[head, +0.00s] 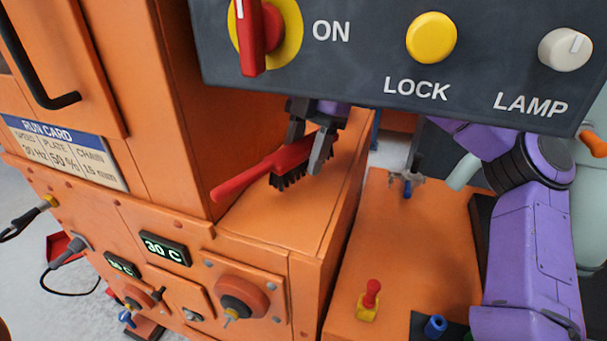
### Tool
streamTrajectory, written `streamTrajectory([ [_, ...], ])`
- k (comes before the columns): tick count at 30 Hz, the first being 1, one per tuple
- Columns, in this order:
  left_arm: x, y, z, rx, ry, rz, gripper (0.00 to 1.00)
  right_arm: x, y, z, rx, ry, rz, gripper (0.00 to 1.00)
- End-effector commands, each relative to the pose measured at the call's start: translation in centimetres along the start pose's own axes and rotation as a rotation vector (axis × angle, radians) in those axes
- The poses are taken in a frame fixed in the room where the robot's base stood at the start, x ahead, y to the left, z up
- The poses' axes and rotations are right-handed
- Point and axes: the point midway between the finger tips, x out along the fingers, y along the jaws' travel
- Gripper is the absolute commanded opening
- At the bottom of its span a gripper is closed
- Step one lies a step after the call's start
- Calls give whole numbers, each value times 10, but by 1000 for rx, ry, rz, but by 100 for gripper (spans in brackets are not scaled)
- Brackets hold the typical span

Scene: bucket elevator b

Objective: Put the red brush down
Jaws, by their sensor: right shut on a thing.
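The red brush (243,181) has a red handle pointing to the lower left and dark bristles facing down. My right gripper (306,156) is shut on the brush near its head, with one finger on each side. The brush is over the top of the low orange cabinet (275,222). I cannot tell whether the bristles touch that surface. My left gripper is not in view.
A dark control panel (365,62) with a red switch, yellow button and white knob hangs above the brush. A tall orange housing (185,120) stands at left. An orange bench (425,240) at right holds a red-and-yellow piece (369,300) and a small valve-like fitting (407,180).

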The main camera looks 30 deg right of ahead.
Motion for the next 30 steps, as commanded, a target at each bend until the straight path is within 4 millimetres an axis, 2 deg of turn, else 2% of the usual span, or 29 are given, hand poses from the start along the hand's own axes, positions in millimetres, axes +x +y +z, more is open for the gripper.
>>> streamTrajectory([
  [6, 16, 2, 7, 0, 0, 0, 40, 37, 4, 10, 2, 1, -3, 7],
  [17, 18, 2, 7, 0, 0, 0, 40, 41, 4, 12, 2, -1, -1, 7],
  [18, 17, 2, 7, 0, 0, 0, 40, 40, 4, 12, 2, -1, -1, 59],
  [20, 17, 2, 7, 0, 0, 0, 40, 40, 4, 12, 2, -1, -1, 74],
  [27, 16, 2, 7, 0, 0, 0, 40, 40, 4, 12, 2, -1, -1, 74],
  [30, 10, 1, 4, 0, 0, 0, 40, 33, 4, 9, 2, -1, -1, 74],
])
